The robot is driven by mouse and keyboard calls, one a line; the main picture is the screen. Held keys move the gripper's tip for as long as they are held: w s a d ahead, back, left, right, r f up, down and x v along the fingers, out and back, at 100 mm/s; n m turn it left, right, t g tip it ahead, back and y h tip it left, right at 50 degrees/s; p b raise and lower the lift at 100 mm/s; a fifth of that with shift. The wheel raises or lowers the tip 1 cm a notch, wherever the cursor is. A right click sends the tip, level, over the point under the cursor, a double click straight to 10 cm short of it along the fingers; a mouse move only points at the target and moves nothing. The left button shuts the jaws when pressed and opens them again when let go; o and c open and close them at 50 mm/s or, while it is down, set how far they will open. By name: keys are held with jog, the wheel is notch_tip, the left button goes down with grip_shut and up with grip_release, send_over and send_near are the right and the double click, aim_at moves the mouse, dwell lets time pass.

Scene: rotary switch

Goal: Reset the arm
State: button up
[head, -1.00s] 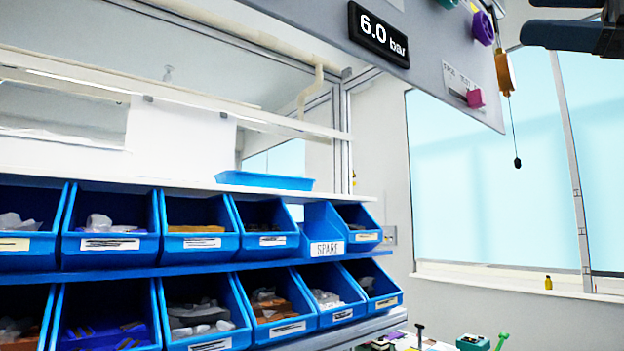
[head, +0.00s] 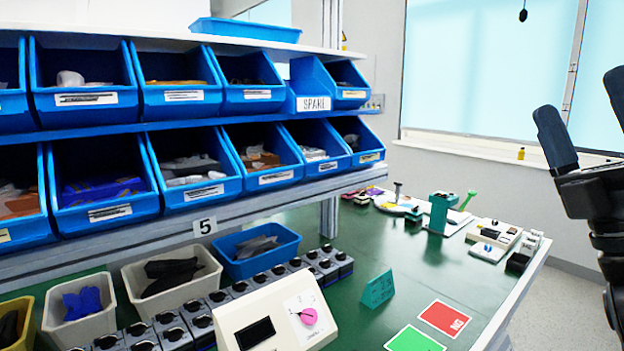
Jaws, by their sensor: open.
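My gripper (head: 581,95) is at the right edge of the head view. Its two dark fingers point up and stand apart with nothing between them. Part of it is cut off by the frame edge. It is in the air, off the right side of the green workbench (head: 375,245) and clear of everything on it. A cream box (head: 282,308) with a pink rotary knob (head: 308,316) and a dark display stands at the bench's front, well left of my gripper.
Blue bins (head: 190,175) fill two shelves at left. Grey tubs (head: 170,280) and a row of dark switch units (head: 235,290) stand below them. Red (head: 444,318) and green (head: 415,340) cards lie near the bench edge. Small fixtures (head: 440,212) stand at the far end.

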jog(key=s+a+f+m+g+h, duration=0.1)
jog(key=s+a+f+m+h, duration=0.1)
jog(key=s+f+m+h, duration=0.4)
jog(key=s+a+f+m+h, duration=0.2)
jog(key=f+m+h, duration=0.4)
jog(key=f+m, duration=0.5)
jog(key=s+a+f+m+g+h, duration=0.1)
jog(key=s+a+f+m+h, duration=0.25)
jog(key=f+m+h, duration=0.45)
jog(key=s+f+m+g+y, duration=0.1)
jog(key=s+f+m+g, duration=0.1)
jog(key=s, duration=0.5)
jog(key=s+a+f+m+g+y, duration=0.1)
jog(key=s+f+m+g, duration=0.1)
jog(key=s+f+g, duration=0.2)
jog(key=s+f+m+g+y, duration=0.2)
jog(key=s+f, duration=0.5)
jog(key=s, duration=0.5)
jog(key=shift+s+a+m+g, duration=0.2)
jog(key=shift+m+g, duration=0.1)
jog(key=shift+g, duration=0.1)
